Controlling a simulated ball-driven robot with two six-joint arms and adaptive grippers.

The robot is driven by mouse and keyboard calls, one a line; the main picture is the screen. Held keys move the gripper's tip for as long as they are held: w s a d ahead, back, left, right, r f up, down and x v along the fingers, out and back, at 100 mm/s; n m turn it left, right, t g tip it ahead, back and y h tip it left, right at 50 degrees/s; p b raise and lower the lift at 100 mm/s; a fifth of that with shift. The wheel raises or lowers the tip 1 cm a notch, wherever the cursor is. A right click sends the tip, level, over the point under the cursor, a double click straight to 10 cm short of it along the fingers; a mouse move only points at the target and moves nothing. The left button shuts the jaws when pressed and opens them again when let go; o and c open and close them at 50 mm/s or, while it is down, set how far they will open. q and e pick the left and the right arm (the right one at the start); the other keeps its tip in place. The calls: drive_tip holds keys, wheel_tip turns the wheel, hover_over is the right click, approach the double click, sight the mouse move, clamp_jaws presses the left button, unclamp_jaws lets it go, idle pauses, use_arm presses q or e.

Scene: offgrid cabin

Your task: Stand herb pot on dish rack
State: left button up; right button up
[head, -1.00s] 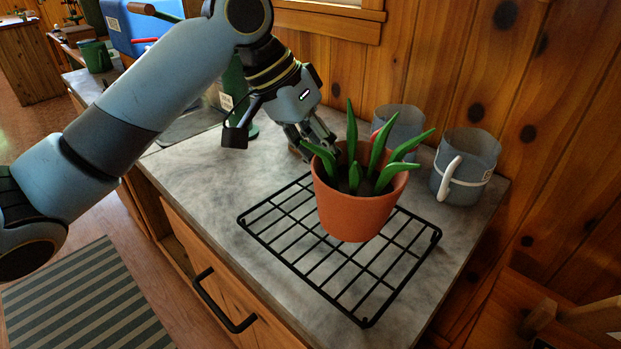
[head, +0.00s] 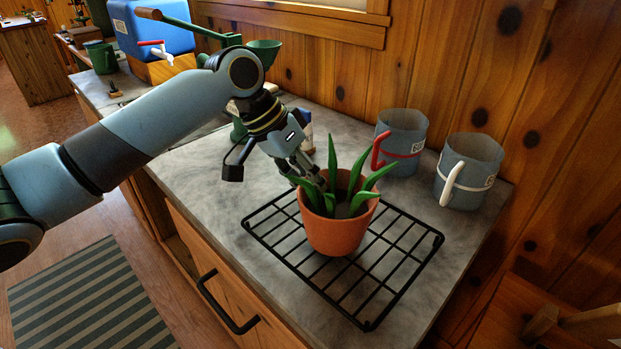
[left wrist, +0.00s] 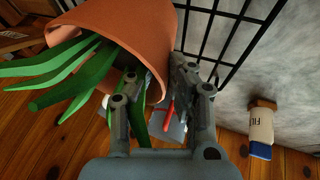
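The herb pot (head: 336,233) is a terracotta pot with long green leaves. It stands upright over the middle of the black wire dish rack (head: 398,287); its base appears to be at the wires, though exact contact is unclear. My left gripper (head: 308,178) is at the pot's back-left rim. In the left wrist view, the gripper (left wrist: 155,80) has one finger inside the herb pot (left wrist: 128,25) among the leaves and the other outside, with the rim between them. The dish rack (left wrist: 225,42) shows beyond. My right gripper is in neither view.
Two grey-blue mugs, one with a red handle (head: 409,139) and one with a white handle (head: 475,171), stand behind the rack by the wood wall. A small white bottle (left wrist: 262,128) stands behind the gripper. The grey counter (head: 212,185) is clear left of the rack.

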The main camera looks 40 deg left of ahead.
use_arm(q)
drive_tip(key=shift+o, duration=0.7)
drive_tip(key=shift+r, duration=0.1)
drive_tip(key=shift+s+a+r, duration=0.1)
drive_tip(key=shift+a+r, duration=0.05)
drive_tip(key=shift+r, duration=0.05)
drive_tip(key=v, duration=1.1)
drive_tip(key=shift+r, duration=0.2)
drive_tip(key=shift+s, duration=0.1)
